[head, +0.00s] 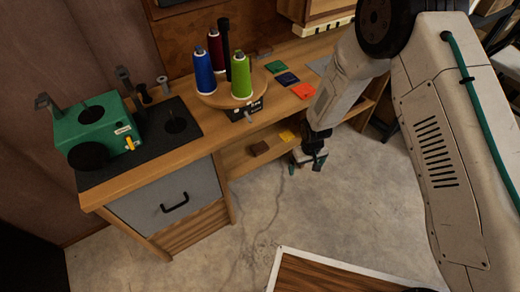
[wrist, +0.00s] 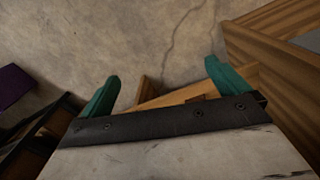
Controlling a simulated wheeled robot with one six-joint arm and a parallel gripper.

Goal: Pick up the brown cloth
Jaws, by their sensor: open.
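The brown cloth (head: 259,148) looks like a small folded dark square. It lies on the low wooden shelf (head: 238,160) under the workbench, at the shelf's left part in the head view. In the wrist view a small reddish-brown patch (wrist: 195,99) shows just above the gripper's dark bar; it may be this cloth, mostly hidden. My gripper (head: 308,163) is in front of the shelf, to the right of the brown cloth and apart from it. In the wrist view its two teal fingers (wrist: 160,85) are spread wide with nothing between them.
A yellow cloth (head: 287,136) lies right of the brown one. The benchtop above (head: 190,142) overhangs the shelf and holds thread spools (head: 241,76), a green machine (head: 95,130) and flat coloured cloths (head: 287,79). A grey drawer (head: 165,195) stands left. Concrete floor (head: 300,215) is open in front.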

